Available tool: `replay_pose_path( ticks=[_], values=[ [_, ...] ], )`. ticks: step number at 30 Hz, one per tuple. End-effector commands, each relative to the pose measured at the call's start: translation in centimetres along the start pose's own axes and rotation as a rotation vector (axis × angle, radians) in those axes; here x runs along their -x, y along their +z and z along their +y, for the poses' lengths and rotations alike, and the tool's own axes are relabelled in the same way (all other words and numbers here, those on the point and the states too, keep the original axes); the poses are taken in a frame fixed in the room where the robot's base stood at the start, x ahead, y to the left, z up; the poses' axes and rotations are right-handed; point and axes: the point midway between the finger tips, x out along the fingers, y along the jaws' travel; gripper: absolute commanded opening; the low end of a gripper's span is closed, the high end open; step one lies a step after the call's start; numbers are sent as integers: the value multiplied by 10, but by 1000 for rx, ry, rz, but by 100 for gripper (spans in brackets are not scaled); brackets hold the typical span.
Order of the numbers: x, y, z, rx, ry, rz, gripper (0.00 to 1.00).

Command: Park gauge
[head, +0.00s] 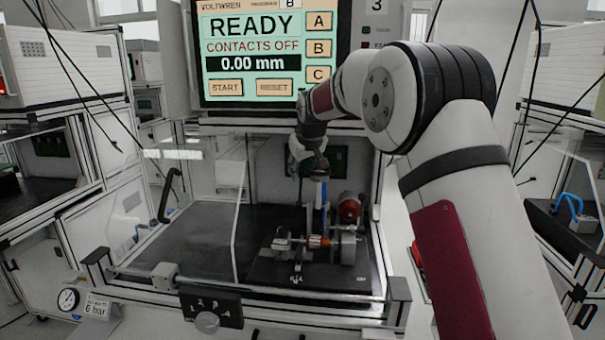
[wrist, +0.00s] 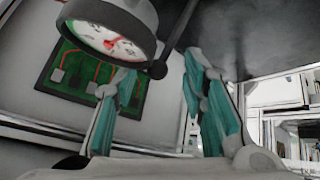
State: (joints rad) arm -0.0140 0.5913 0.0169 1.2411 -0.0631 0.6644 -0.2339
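In the wrist view a dial gauge (wrist: 108,28) with a white face and red needle fills the upper left. It overlaps one of the fingers. A dark rod with a black ball knob (wrist: 158,70) shows beside it, in the picture gap between the fingers. My gripper (wrist: 160,75) has two teal-padded fingers standing well apart, with no visible grip on anything. In the head view my gripper (head: 308,163) hangs inside the test bay, above a blue upright part (head: 322,195). The gauge cannot be clearly made out there.
Below are a fixture with a copper-wound part (head: 318,241) and a red round part (head: 349,208). The screen (head: 262,50) reads READY, CONTACTS OFF, 0.00 mm. A clear panel (head: 238,210) stands left of the fixture. The bay floor (head: 185,245) on the left is bare.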

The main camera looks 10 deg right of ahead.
Motion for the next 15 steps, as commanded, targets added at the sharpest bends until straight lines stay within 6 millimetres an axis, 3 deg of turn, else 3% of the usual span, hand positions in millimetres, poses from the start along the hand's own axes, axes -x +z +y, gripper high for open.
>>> replay_pose_path(
  ticks=[9,15],
  values=[
    [65,1,1,0,2,-1,38],
    [89,1,2,0,2,-3,38]
  ],
)
